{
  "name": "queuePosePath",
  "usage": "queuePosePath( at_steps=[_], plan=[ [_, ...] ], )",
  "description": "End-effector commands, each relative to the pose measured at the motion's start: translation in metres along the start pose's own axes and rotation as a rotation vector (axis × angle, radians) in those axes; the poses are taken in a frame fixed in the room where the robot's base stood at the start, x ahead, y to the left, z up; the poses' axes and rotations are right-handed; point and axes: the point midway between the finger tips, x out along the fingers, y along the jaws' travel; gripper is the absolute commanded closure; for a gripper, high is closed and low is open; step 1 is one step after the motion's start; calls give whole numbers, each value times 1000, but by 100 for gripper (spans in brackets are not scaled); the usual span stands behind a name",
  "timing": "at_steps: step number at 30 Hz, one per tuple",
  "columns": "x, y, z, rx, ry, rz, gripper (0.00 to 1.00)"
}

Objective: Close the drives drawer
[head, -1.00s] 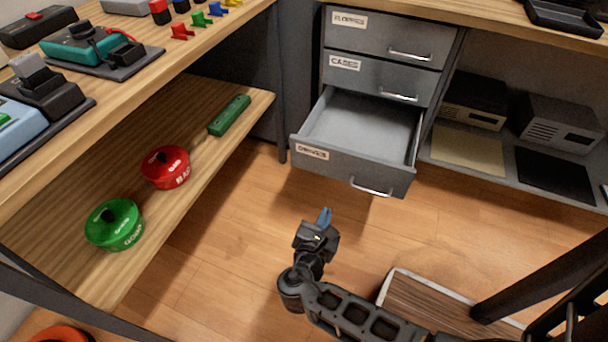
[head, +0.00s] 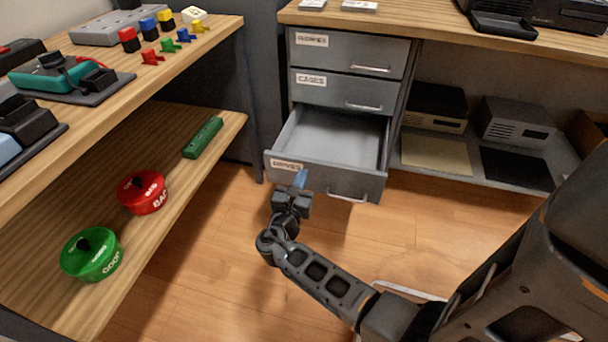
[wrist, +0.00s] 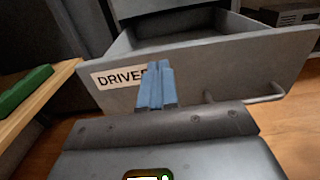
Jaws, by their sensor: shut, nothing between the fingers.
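The drives drawer (head: 325,178) is the lowest of the grey cabinet's drawers and stands pulled out, its inside empty. It has a white label at its left and a silver handle (head: 348,198) at its lower right. In the wrist view the drawer front (wrist: 215,75) fills the upper part, with its handle (wrist: 245,97) to the right. My gripper (head: 300,179) is shut and empty, its blue fingertips (wrist: 156,85) pointing at the drawer front beside the label. They overlap the label's right end in the wrist view. I cannot tell whether they touch the front.
The cases drawer (head: 343,91) and the drawer above it are shut. A wooden shelf (head: 185,190) on the left holds a green pot (head: 92,255), a red pot (head: 143,192) and a green bar (head: 203,138). Open floor lies before the cabinet.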

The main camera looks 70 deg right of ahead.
Motion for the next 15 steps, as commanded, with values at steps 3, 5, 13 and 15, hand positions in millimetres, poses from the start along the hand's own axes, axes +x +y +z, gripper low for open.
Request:
queuePosePath(
  at_steps=[3, 5, 13, 15],
  plan=[
    [16, -1, -2, 0, 0, -3, 100],
    [20, 0, -1, 0, 0, 0, 100],
    [28, 0, 0, -1, 1, 1, 100],
    [27, 0, 0, -1, 1, 1, 100]
  ],
)
